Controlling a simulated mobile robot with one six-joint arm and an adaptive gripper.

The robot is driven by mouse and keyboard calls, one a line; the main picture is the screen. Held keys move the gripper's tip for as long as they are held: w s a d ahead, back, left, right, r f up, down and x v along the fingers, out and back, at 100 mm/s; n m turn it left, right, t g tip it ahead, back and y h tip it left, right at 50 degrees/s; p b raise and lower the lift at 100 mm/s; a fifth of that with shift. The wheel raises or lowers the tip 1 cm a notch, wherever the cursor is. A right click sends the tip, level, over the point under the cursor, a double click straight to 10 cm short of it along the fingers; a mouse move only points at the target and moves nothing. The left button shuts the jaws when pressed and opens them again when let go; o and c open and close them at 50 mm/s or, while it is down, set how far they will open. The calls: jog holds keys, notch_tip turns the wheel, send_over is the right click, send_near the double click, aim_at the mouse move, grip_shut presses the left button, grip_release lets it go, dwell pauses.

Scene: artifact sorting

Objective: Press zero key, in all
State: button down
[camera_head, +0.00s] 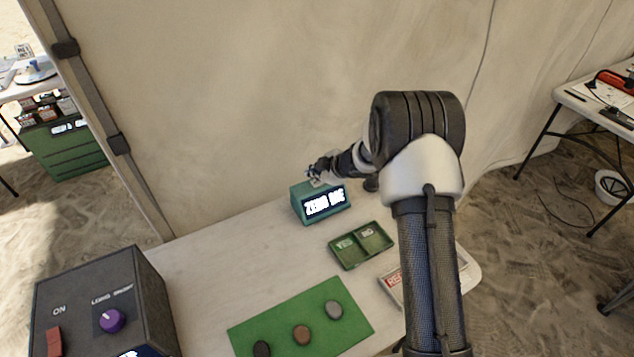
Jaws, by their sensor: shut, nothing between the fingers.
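A small teal box (300,207) stands at the back of the white table, near the tent wall. Its dark display (324,203) shows glowing text that reads "ZERO" and a second word I cannot read surely. My gripper (314,177) is at the top of this box, shut and empty. The fingertips look to be over or on its top face; I cannot tell whether they touch it. The zero key itself cannot be made out, and the gripper covers part of the box's top.
A green tray (349,263) marked YES and NO lies in front of the box. A green mat (260,329) holds three round pieces. A dark box (84,290) with a purple knob (111,320) and red switch stands left. Papers (391,283) lie partly behind my arm.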

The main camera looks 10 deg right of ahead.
aim_at(315, 183)
jog(key=shift+f, duration=0.35)
jog(key=shift+f, duration=0.6)
dwell(0.8)
jog(key=shift+r, duration=0.15)
jog(key=shift+r+p, duration=0.75)
jog(key=shift+p, duration=0.1)
notch_tip(315, 183, up, 5)
jog(key=p, duration=0.5)
jog(key=shift+r, duration=0.1)
dwell(0.4)
